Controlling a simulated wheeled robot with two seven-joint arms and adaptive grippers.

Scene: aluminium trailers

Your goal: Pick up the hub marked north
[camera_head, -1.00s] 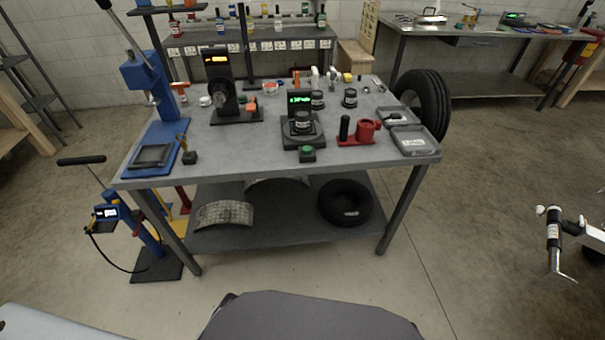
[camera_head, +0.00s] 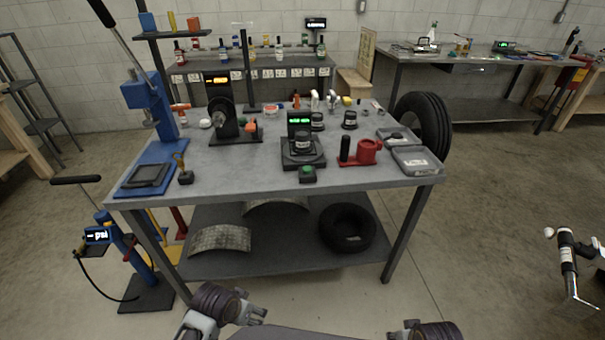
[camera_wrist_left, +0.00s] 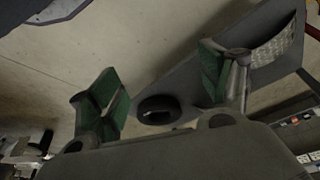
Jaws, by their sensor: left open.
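Three dark, round hub-like parts with pale labels stand on the grey workbench (camera_head: 235,180). One hub (camera_head: 302,143) sits on a black device with a green display, another hub (camera_head: 317,121) stands just behind it, and a third hub (camera_head: 350,120) stands to the right. Their labels are too small to read, so I cannot tell which is marked north. My left gripper (camera_head: 262,313) is low in front of the bench, far from the hubs. In the left wrist view its green-padded fingers (camera_wrist_left: 163,85) are apart and empty. My right arm (camera_head: 430,331) shows only at the bottom edge.
A blue press (camera_head: 150,105) stands at the bench's left end. A red fixture (camera_head: 366,152) and grey cases (camera_head: 415,160) are at the right. A tyre (camera_head: 347,228) and curved metal plates (camera_head: 220,239) lie on the lower shelf. Floor shows in front of the bench.

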